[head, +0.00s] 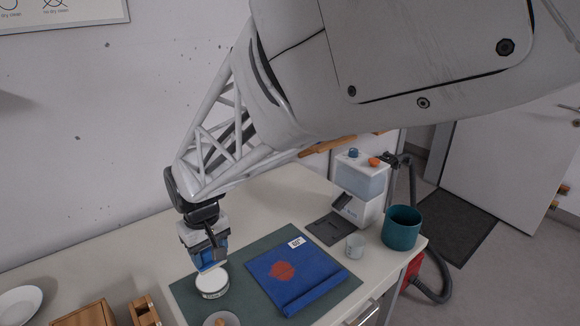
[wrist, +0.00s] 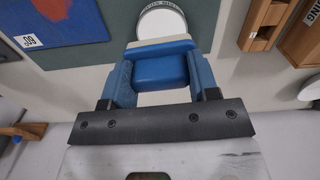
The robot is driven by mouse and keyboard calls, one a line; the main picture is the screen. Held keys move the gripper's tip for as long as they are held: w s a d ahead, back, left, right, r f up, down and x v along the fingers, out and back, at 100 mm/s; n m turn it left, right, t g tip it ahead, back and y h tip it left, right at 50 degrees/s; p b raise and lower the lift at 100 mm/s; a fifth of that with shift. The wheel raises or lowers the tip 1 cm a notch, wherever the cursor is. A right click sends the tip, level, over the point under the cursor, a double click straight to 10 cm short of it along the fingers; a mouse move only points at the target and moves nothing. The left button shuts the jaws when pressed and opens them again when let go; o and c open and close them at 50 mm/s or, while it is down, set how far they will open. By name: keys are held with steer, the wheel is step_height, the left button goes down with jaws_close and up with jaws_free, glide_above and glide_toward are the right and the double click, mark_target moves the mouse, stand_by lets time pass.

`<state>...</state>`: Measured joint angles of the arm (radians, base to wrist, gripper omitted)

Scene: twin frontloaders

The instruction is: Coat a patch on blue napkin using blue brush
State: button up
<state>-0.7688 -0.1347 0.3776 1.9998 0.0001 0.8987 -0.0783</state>
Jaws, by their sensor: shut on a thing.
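My gripper (head: 208,252) is shut on a blue brush, with its pale bristle end pointing down. In the wrist view the brush (wrist: 162,71) sits between the blue fingers. The brush is just above or at a round white tin (head: 212,286), which also shows in the wrist view (wrist: 163,20); I cannot tell whether they touch. The blue napkin (head: 318,272) lies flat to the right of the tin, with a folded front edge, a white label and an orange-red patch (head: 281,271). The napkin also shows in the wrist view (wrist: 75,28).
Tin and napkin are on a dark green mat (head: 188,294). A small bowl (head: 221,319) is at the front. Wooden boxes (head: 85,316) and a white plate (head: 18,305) stand left. A white cup (head: 355,246), teal pot (head: 401,230) and white machine (head: 360,185) stand right.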

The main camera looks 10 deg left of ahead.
steer(key=shift+w+a+f, duration=0.15)
steer(key=shift+w+a, duration=0.65)
steer(key=shift+a, duration=0.05)
steer(key=shift+f, duration=0.25)
steer(key=shift+f, duration=2.75)
steer(key=shift+f, duration=0.65)
stand_by(0.8)
steer(key=shift+r, duration=0.15)
step_height(320, 180, up, 7)
stand_by(1.1)
stand_by(0.5)
